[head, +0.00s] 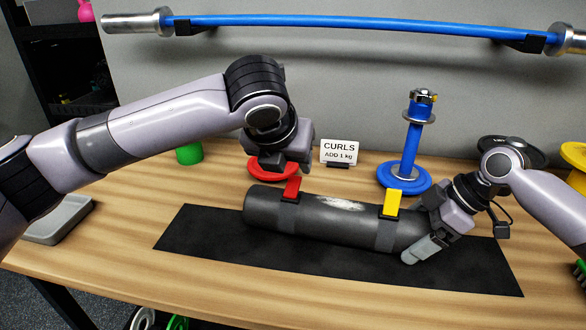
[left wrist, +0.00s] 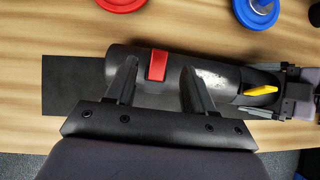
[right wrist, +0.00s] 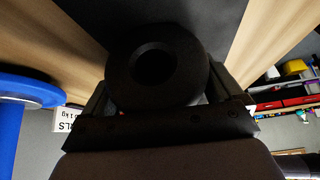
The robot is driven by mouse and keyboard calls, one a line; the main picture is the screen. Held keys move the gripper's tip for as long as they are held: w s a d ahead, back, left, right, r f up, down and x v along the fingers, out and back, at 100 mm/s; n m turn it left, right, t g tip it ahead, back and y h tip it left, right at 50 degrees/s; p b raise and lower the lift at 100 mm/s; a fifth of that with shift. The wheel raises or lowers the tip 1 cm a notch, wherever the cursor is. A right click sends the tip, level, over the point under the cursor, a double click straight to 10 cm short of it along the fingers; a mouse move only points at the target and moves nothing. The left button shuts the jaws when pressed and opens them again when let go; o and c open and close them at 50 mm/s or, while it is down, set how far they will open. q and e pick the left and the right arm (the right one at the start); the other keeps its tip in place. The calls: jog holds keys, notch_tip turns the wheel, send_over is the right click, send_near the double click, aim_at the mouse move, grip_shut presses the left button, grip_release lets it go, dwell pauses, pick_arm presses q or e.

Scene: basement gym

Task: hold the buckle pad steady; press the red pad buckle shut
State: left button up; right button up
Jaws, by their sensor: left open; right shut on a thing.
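The buckle pad (head: 338,228) is a dark foam cylinder lying along a black mat (head: 190,240). Its red buckle (head: 292,188) stands up on the strap near the left end; it also shows in the left wrist view (left wrist: 157,65). A yellow buckle (head: 391,203) stands up near the right end. My right gripper (head: 425,240) is shut on the pad's right end; the right wrist view shows the pad's hollow round end (right wrist: 155,72) between its fingers. My left gripper (head: 270,160) is open above the pad, its fingers on either side of the red buckle in the left wrist view (left wrist: 157,85).
A red plate (head: 262,170) lies behind the pad. A blue stand (head: 408,155) and a "CURLS" card (head: 340,153) stand at the back. A grey tray (head: 60,222) lies on the left. The wooden table front (head: 220,295) is clear. A blue bar (head: 350,27) hangs on the wall.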

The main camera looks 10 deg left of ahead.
pick_arm(q)
jog(key=shift+v, duration=1.05)
jog(key=shift+f, duration=0.15)
